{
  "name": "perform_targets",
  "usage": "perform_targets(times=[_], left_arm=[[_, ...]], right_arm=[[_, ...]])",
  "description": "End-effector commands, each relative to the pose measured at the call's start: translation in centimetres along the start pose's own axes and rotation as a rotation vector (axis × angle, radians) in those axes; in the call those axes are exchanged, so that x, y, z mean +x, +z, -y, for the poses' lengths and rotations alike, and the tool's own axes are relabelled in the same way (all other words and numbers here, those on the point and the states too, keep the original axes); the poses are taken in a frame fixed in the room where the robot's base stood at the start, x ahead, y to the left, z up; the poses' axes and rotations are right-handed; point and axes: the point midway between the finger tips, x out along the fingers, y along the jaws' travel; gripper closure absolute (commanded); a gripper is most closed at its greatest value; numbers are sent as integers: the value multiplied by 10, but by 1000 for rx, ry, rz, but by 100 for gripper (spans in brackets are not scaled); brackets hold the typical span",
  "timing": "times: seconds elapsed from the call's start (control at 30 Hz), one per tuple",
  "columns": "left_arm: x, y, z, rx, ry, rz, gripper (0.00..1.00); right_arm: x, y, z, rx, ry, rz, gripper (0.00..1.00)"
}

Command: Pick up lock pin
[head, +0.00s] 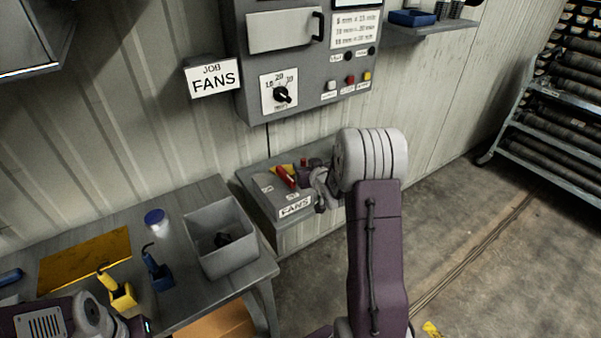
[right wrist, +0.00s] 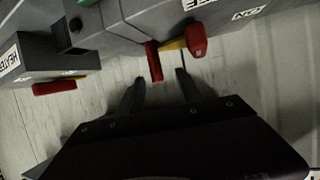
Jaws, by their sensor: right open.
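On the grey box labelled FANS (head: 270,211) below the wall panel, a red handle (head: 285,177) and a yellow piece (head: 281,167) show beside my right gripper (head: 321,188). In the right wrist view a red bar (right wrist: 153,61) lies just ahead of my open, empty right gripper (right wrist: 161,88), roughly between the fingertips and apart from them. A red-ended yellow piece (right wrist: 196,40) is just right of it. I cannot tell for sure which of these is the lock pin. Part of my left arm shows at the bottom left; its fingers are out of view.
The wall panel (head: 258,104) with a knob and buttons hangs above the FANS box. A workbench (head: 180,201) at left carries a grey bin (head: 236,256), a blue padlock (head: 158,272) and a yellow padlock (head: 122,296). A rack (head: 545,165) stands at right.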

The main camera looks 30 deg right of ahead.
Motion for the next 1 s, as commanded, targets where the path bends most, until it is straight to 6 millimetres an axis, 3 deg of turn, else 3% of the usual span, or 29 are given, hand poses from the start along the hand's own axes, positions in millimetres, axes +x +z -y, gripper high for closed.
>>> perform_targets(times=[0.1,0.27,0.53,0.8,0.97,1.0], left_arm=[[-1,0,0,0,0,0,100],[-1,0,0,0,0,0,100],[-3,0,0,0,0,0,100],[-3,0,0,0,0,0,100],[-3,0,0,0,0,0,100],[-3,0,0,0,0,0,100]], right_arm=[[16,0,0,0,-1,0,57],[22,1,0,1,0,1,57],[66,3,-3,0,0,0,57],[72,3,-3,0,1,0,57],[72,3,-3,0,1,0,99],[72,3,-3,0,1,0,100]])
